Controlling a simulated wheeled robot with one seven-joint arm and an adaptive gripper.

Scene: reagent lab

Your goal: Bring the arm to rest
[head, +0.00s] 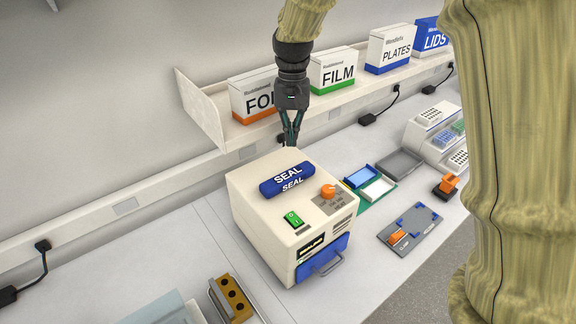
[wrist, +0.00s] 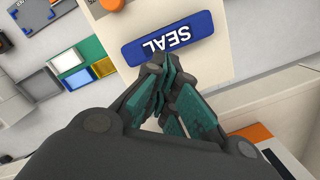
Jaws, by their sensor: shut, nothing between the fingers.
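My gripper (head: 291,140) hangs pointing down just behind the sealing machine, with its fingers together and nothing between them. In the wrist view its fingertips (wrist: 160,66) meet beside the blue SEAL bar. The sealer (head: 262,222) is a cream box with a blue SEAL bar (head: 287,180) on top, an orange knob (head: 328,191), a green switch (head: 293,219) and a blue front drawer with a handle (head: 322,262). I cannot tell how far the fingertips are above the machine's top. My arm comes down from the top of the head view.
A wall shelf (head: 200,108) behind my gripper holds FOIL, FILM (head: 333,72), PLATES (head: 390,50) and LIDS boxes. Right of the sealer are coloured trays (head: 377,189), a grey plate fixture (head: 410,230) and a rack unit (head: 436,135). A yellow block with holes (head: 232,298) stands front left. The left bench is mostly clear.

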